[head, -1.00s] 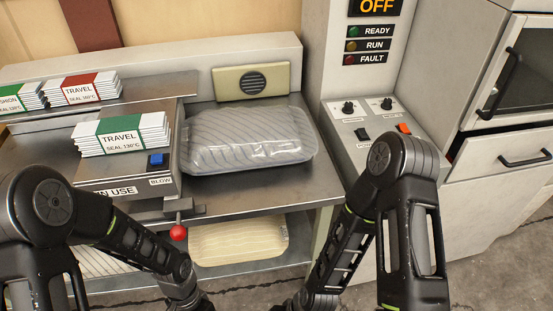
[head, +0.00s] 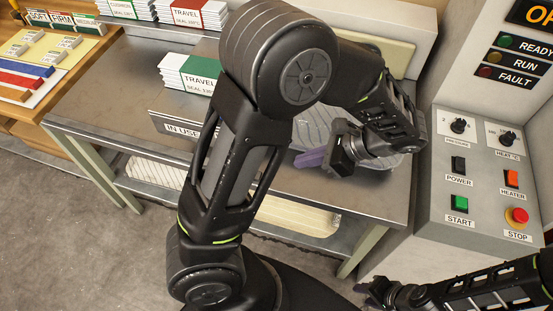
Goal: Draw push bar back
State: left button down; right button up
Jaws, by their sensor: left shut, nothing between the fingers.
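My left gripper (head: 318,157) is shut and empty, its purple fingertips over the front of the steel bench (head: 345,192). It is close to the clear-wrapped pillow (head: 312,127), which is partly covered by my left arm. Whether the fingers touch the pillow I cannot tell. The push bar is not visible; the front of the blow unit, marked "IN USE" (head: 180,129), is largely behind my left arm. My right gripper (head: 372,291) is low at the bottom right, dark and small, away from the bench; its jaws are unclear.
The control panel at right has a green START button (head: 460,203) and a red STOP button (head: 517,217). A cream pillow (head: 300,216) lies on the lower shelf. Grey floor is free at left.

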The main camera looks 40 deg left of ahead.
pick_arm(q)
jog(key=b+x, duration=0.4)
jog(key=x, duration=0.3)
jog(key=shift+s+a+f, duration=0.1)
jog(key=shift+a+f, duration=0.05)
jog(key=shift+f, duration=0.15)
jog(key=a, duration=0.1)
jog(key=s+a+f+p, duration=0.1)
jog(key=a, duration=0.2)
jog(key=shift+s+a+f, duration=0.15)
jog(key=shift+s+a, duration=0.05)
jog(key=shift+s, duration=0.1)
jog(key=shift+s+a+f, duration=0.1)
jog(key=shift+s+a, duration=0.05)
jog(key=shift+a, duration=0.4)
jog(key=a, duration=0.1)
jog(key=s+a, duration=0.1)
jog(key=a, duration=0.2)
jog(key=shift+s+a+p, duration=0.35)
jog(key=shift+w+d, duration=0.1)
jog(key=shift+d, duration=0.05)
